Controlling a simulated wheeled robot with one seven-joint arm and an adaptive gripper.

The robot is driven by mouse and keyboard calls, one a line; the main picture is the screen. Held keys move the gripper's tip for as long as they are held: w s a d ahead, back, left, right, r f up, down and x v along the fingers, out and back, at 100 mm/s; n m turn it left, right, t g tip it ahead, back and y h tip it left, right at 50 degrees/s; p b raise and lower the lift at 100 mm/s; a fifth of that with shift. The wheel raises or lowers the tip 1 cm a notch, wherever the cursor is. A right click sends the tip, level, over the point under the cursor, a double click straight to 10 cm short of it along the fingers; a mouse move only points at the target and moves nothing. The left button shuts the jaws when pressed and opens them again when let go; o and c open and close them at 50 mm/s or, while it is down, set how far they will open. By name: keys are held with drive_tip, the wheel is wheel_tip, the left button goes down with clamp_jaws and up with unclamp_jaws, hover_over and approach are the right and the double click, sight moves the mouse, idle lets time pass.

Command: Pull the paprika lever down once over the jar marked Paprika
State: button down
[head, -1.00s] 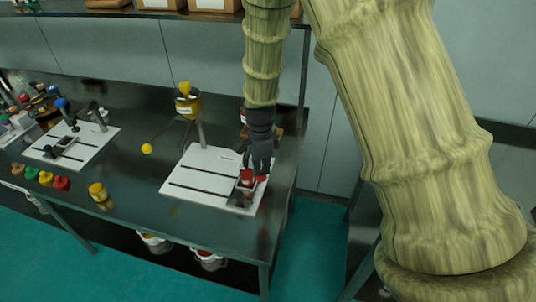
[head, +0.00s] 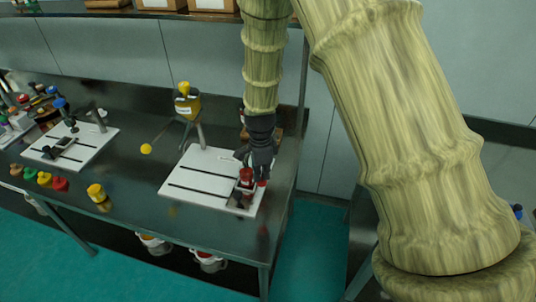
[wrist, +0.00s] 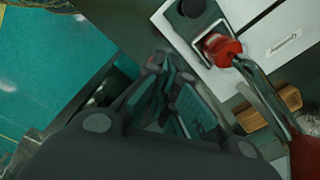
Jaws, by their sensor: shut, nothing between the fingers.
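A small red jar (head: 246,178) stands in a grey holder at the front right of the white board (head: 190,192); its label cannot be read. My gripper (head: 262,172) is just behind and right of the jar, pointing down, and hides part of it and the area behind. A small red piece (head: 263,183) shows below the fingers, perhaps the lever knob. In the wrist view my gripper (wrist: 172,95) has its fingers together and empty. A bent metal rod (wrist: 262,85) runs from a red part (wrist: 221,48) to a red grip (wrist: 306,155) right of the fingers, apart from them.
A yellow hopper (head: 187,106) stands on a post behind the board, with a yellow ball (head: 146,149) to its left. A yellow jar (head: 97,192) and several coloured lids (head: 45,179) lie left. Another white board (head: 75,147) is at far left. The table's right edge is close to my gripper.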

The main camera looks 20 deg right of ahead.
wheel_tip(320, 180, up, 10)
drive_tip(key=p, duration=0.7)
drive_tip(key=shift+f, duration=0.25)
idle(0.4)
idle(0.5)
